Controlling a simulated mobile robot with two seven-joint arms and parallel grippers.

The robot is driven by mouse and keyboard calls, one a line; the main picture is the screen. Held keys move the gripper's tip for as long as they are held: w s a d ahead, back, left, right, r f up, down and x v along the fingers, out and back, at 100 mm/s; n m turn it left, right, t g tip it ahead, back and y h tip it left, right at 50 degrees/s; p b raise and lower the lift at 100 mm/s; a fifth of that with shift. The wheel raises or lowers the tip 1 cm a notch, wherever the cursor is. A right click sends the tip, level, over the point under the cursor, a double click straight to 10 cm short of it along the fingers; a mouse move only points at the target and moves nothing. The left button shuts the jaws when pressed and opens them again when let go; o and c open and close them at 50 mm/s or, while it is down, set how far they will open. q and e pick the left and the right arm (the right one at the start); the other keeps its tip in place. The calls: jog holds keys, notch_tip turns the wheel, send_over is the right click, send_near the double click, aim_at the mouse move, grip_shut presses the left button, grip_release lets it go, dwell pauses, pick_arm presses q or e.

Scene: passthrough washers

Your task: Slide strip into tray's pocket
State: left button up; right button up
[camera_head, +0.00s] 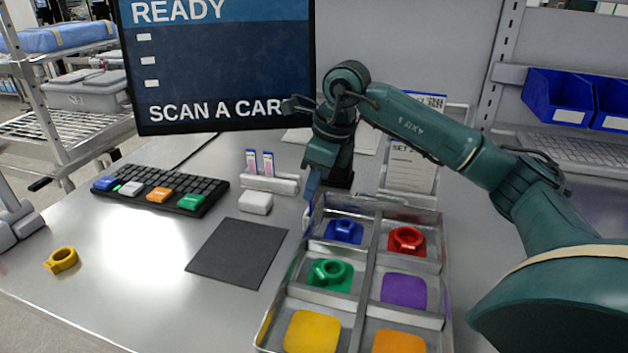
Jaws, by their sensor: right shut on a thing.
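My right gripper (312,188) points down at the far left corner of the grey metal tray (272,318). It is shut on a small strip (308,216), whose pale and blue edge shows just below the fingers at the tray's left wall. I cannot tell whether the strip is inside a pocket there or only beside the wall. Two more strips, one on the left (252,161) and one on the right (268,163), stand upright in a white holder (284,184).
The tray has coloured compartments; a blue ring (344,230), a red ring (407,240) and a green ring (330,271) lie inside. A yellow ring (62,260), a keyboard (160,190), a white box (256,202) and a dark mat (238,252) are left of it. A monitor (215,70) stands behind.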

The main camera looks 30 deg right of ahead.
jog(key=shift+f, duration=0.1)
jog(key=o, duration=1.5)
jog(key=shift+o, duration=0.2)
